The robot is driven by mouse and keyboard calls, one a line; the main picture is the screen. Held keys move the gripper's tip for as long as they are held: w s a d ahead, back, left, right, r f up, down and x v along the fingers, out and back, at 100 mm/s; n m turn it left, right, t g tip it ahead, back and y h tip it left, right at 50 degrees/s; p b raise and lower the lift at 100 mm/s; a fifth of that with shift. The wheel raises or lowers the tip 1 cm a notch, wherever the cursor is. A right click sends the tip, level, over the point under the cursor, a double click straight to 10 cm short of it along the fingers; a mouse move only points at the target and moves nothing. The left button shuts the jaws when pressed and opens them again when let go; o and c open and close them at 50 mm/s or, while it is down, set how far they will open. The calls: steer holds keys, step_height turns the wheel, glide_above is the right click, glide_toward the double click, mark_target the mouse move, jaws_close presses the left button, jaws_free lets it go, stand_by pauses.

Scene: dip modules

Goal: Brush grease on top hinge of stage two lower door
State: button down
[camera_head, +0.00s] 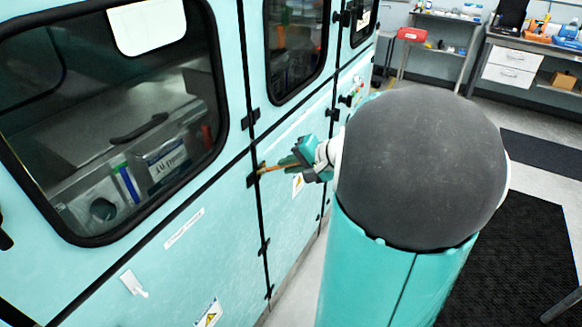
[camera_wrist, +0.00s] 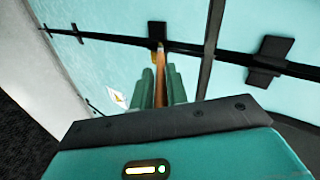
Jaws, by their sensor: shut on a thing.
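The black top hinge (camera_head: 252,180) of a lower teal door (camera_head: 288,222) sits on the vertical seam, just below the horizontal seam. It also shows in the wrist view (camera_wrist: 157,29). My gripper (camera_head: 299,158) is shut on a brush with an orange-brown handle (camera_head: 274,168). In the wrist view the brush (camera_wrist: 161,72) sticks out from between the green fingers of my gripper (camera_wrist: 161,86). The brush tip is at the top hinge and overlaps its lower edge in the wrist view. I cannot tell whether it touches.
Another hinge (camera_head: 250,119) sits above the horizontal seam, and a lower hinge (camera_head: 264,248) is further down the same seam. A large window (camera_head: 100,228) is at left. Black mats (camera_head: 510,250) lie on the floor at right. A workbench (camera_head: 540,48) stands at the back.

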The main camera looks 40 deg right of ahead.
steer(key=shift+w+d, duration=1)
steer(key=shift+d, duration=1.65)
steer(key=shift+s+a, duration=0.3)
steer(key=shift+a, duration=0.6)
steer(key=shift+s+a, duration=0.35)
steer(key=shift+a, duration=0.5)
steer(key=shift+s+a, duration=0.3)
steer(key=shift+a, duration=0.6)
steer(key=shift+s+d, duration=0.35)
steer(key=shift+s, duration=0.6)
steer(key=shift+s+d, duration=0.35)
steer(key=shift+s, duration=0.55)
steer(key=shift+s+d, duration=0.35)
steer(key=shift+s, duration=0.7)
steer(key=s, duration=0.1)
steer(key=s+d, duration=0.1)
steer(key=shift+s, duration=0.35)
steer(key=shift+w, duration=0.15)
